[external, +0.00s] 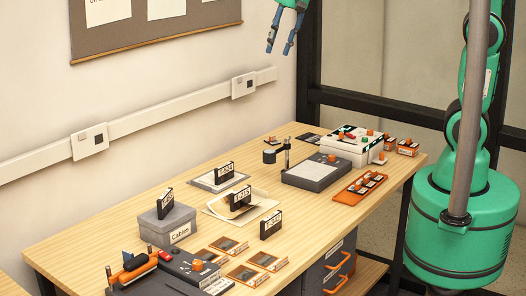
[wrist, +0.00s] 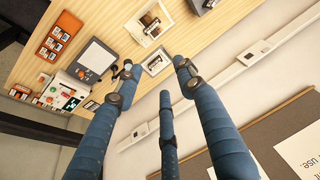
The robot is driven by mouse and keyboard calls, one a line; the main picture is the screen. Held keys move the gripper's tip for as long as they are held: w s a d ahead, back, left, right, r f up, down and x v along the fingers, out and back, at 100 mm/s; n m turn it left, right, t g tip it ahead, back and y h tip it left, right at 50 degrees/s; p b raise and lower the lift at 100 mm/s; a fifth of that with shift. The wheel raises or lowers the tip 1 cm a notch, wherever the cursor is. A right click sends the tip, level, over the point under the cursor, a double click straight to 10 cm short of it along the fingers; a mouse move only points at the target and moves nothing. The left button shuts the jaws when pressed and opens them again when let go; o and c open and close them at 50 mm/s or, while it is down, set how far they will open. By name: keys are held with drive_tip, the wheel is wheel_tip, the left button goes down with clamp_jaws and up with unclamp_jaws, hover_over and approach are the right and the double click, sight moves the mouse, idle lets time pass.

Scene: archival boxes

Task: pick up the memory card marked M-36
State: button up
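Several black upright cards with white labels stand on the wooden table. One card (external: 165,203) is on the grey box, one card (external: 224,172) is on a pale tray, one card (external: 240,199) is on cream paper, and one card (external: 270,228) is on bare wood. Their labels are too small to read surely, so I cannot tell which is M-36. Two cards also show in the wrist view, on the paper (wrist: 150,26) and on the tray (wrist: 156,65). My gripper (external: 280,46) is high above the table's back, its blue fingers (wrist: 156,74) spread and empty.
A grey box marked Cables (external: 168,228) stands at the left. A dark device (external: 316,172), a white device (external: 350,143) and an orange tray (external: 357,190) are at the right. Orange-and-grey items (external: 228,245) line the front. A wall rail (external: 170,118) runs behind.

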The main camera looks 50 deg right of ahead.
drive_tip(key=w+a+f+g, duration=0.1)
drive_tip(key=w+a+f, duration=0.2)
drive_tip(key=w+a, duration=0.3)
drive_tip(key=w+a+f, duration=0.3)
drive_tip(key=w+a, duration=0.1)
drive_tip(key=a, duration=0.3)
drive_tip(key=n+g+h+p, duration=0.1)
drive_tip(key=g+p, duration=0.1)
drive_tip(key=p, duration=0.1)
hover_over(129, 252)
wheel_tip(129, 252, down, 32)
drive_tip(key=shift+f, duration=0.2)
drive_tip(key=shift+f+b, duration=0.45)
drive_tip(key=shift+f, duration=3.8)
drive_tip(key=shift+f, duration=0.15)
